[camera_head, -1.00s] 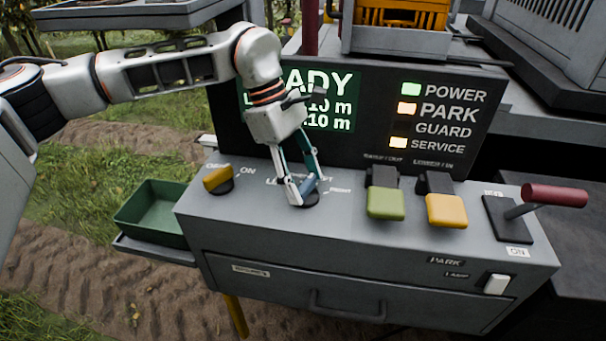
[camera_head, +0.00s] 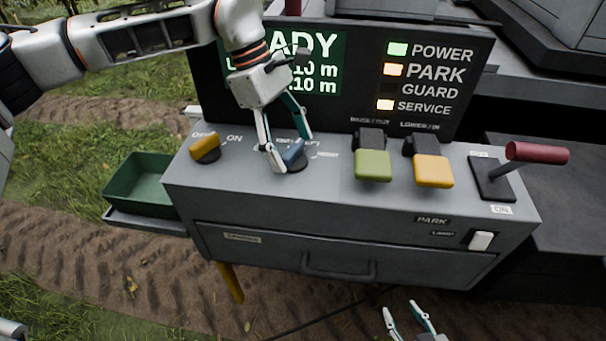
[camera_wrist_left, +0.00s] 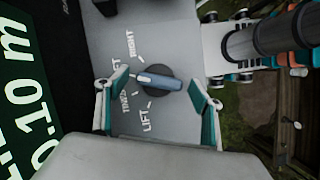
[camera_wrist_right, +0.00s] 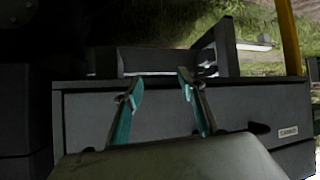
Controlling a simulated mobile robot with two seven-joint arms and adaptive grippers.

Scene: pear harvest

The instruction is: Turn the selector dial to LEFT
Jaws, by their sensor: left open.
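The selector dial (camera_head: 295,152) is a dark round knob with a blue handle on the panel top. In the left wrist view, the dial (camera_wrist_left: 160,82) has its handle lying nearly crosswise, its pale end towards the left. RIGHT, a partly hidden label ending in FT, LIFT and another label surround that side; I cannot tell exactly which mark it points at. My left gripper (camera_head: 289,153) is open, with its fingers (camera_wrist_left: 161,88) on either side of the handle, apart from its ends. My right gripper (camera_head: 406,318) is open and empty, low in front of the console.
A yellow knob (camera_head: 205,148), green lever (camera_head: 373,165), yellow lever (camera_head: 433,170) and red-handled lever (camera_head: 537,152) share the panel. A display (camera_head: 330,75) stands behind. A green bin (camera_head: 140,185) is at the left. My right gripper faces the drawer front (camera_wrist_right: 90,115).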

